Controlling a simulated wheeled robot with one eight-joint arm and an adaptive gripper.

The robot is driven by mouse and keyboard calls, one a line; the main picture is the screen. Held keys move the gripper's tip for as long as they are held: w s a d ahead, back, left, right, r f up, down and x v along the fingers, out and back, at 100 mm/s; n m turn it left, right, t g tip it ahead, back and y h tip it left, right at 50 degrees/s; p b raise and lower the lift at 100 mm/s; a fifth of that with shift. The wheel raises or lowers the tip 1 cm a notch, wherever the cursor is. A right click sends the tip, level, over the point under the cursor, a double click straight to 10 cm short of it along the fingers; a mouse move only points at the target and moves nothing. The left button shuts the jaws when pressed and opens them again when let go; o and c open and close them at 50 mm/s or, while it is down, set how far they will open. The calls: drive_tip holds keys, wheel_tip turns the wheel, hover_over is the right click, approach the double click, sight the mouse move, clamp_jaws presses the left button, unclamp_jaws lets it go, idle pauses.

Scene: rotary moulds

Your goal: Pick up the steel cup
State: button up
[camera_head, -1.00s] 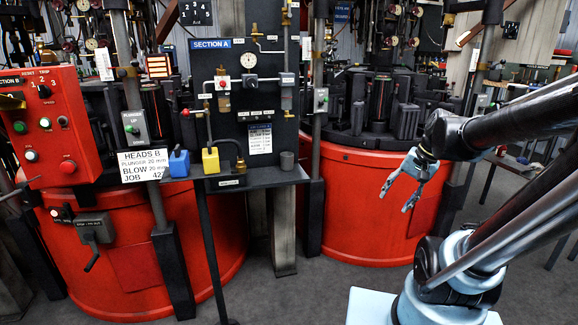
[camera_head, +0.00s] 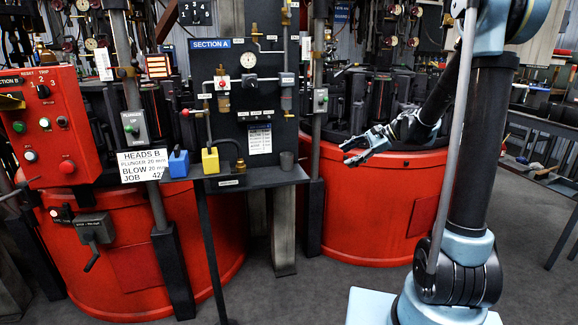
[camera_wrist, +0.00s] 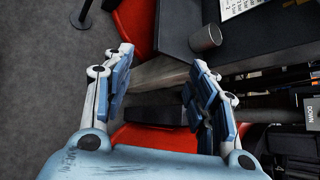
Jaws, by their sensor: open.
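The steel cup (camera_head: 287,161) is a small dark grey cylinder standing at the right end of the narrow black shelf (camera_head: 240,180) under the Section A panel. In the wrist view the cup (camera_wrist: 205,38) shows near the top, beyond my right finger, close to the shelf's edge. My gripper (camera_head: 349,152) is to the right of the cup in the head view, apart from it and pointing left. In the wrist view my gripper (camera_wrist: 152,88) has its two blue-padded fingers spread with nothing between them.
A blue block (camera_head: 179,164) and a yellow block (camera_head: 210,160) sit on the shelf left of the cup. A dark upright post (camera_head: 315,150) stands just right of the shelf. Red round machine bases (camera_head: 370,215) stand behind. Grey floor in front is clear.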

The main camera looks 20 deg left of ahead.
drive_tip(key=w+a+f+m+g+y, duration=0.1)
drive_tip(key=w+a+f+m+y, duration=0.25)
drive_tip(key=w+a, duration=0.35)
drive_tip(key=m+g+y, duration=0.2)
drive_tip(key=y, duration=0.1)
approach(291, 162)
drive_tip(key=a, duration=0.3)
drive_tip(key=a+f, duration=0.1)
drive_tip(key=a, duration=0.6)
drive_tip(key=shift+w+a+f, duration=0.1)
drive_tip(key=shift+a+f, duration=0.2)
drive_tip(key=shift+a, duration=0.05)
drive_tip(key=c, duration=0.8)
drive_tip(key=shift+d+r, duration=0.1)
drive_tip(key=shift+r, duration=0.1)
drive_tip(key=shift+c, duration=0.2)
